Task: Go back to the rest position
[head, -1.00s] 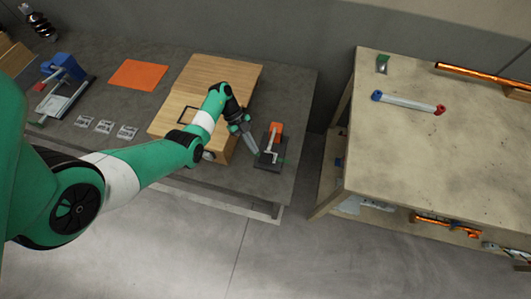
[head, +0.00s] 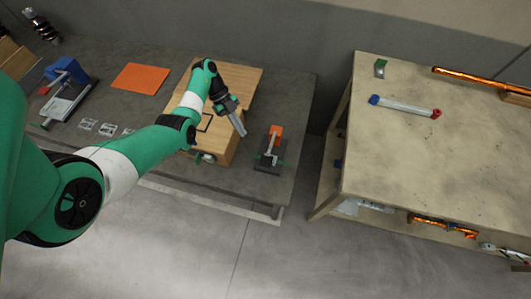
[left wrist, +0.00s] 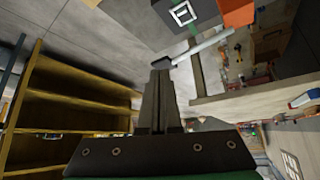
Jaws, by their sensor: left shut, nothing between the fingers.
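My left gripper (head: 242,132) is above the wooden box (head: 236,80) on the dark grey table, with its closed fingers pointing down and to the right. It is empty. In the left wrist view its fingers (left wrist: 161,75) are together with nothing between them. To the right of its tips, apart from them, a small fixture (head: 268,163) with an orange block and a pale bar stands on the table. Its orange block (left wrist: 237,12) and pale bar (left wrist: 203,46) also show in the left wrist view. My right gripper is not in view.
A blue device (head: 70,68), an orange sheet (head: 141,78) and small metal plates (head: 107,129) are on the grey table (head: 105,60). A wooden workbench (head: 440,165) to the right carries a pale bar with blue and red ends (head: 405,106). A floor gap separates them.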

